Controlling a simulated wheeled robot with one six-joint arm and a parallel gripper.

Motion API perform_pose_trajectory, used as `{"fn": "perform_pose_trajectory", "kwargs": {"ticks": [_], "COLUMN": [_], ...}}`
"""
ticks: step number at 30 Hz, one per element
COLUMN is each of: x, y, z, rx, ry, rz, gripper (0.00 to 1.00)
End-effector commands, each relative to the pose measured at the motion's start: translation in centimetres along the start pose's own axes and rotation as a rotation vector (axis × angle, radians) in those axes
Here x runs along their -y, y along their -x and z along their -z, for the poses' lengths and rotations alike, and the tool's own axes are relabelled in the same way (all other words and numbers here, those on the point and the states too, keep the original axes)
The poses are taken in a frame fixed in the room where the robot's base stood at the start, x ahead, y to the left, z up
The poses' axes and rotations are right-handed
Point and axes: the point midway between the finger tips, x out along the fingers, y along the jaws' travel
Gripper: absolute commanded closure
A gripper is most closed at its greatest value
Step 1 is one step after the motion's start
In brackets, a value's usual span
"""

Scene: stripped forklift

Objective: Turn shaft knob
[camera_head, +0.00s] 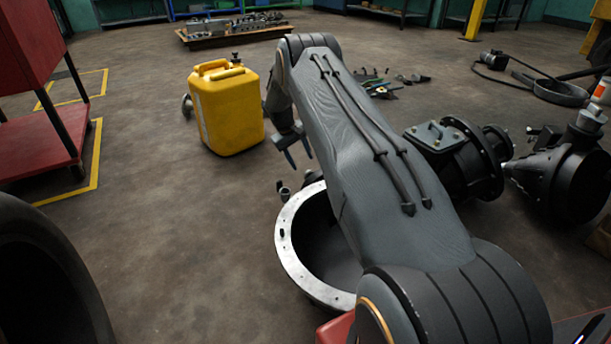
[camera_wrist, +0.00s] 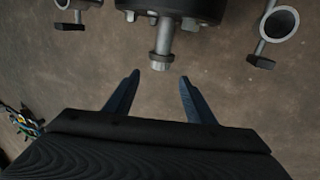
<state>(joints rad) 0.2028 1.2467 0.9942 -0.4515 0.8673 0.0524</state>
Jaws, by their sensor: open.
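A metal shaft with a hex-shaped knob (camera_wrist: 161,55) sticks out of a dark round housing (camera_wrist: 195,10) at the top centre of the wrist view. My gripper (camera_wrist: 159,76) is open, and its two blue fingers point toward the knob. The knob's end lies just beyond the fingertips, roughly centred between them and apart from both. In the head view my gripper (camera_head: 300,163) hangs low beside the yellow canister, above small pipe fittings (camera_head: 284,193). My arm hides much of the housing there, and I cannot make out the knob.
The yellow canister (camera_head: 225,110) stands left of my gripper. A large flanged ring housing (camera_head: 291,250) lies below my arm. Dark machine parts (camera_head: 470,150) are on the right. Short pipe stubs (camera_wrist: 276,24) flank the knob. Open floor lies at left centre.

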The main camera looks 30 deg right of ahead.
Motion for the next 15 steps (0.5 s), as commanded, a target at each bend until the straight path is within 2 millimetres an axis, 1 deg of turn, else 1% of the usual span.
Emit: {"fn": "perform_pose_trajectory", "kwargs": {"ticks": [5, 12, 15], "x": [0.1, 0.1, 0.1], "y": [-1.9, -5.6, -6.8], "z": [0.0, 0.0, 0.0], "rx": [0.002, 0.001, 0.001], "ry": [0.000, -0.001, 0.000], "rz": [0.000, 0.000, 0.000], "gripper": [0.50, 0.50, 0.50]}}
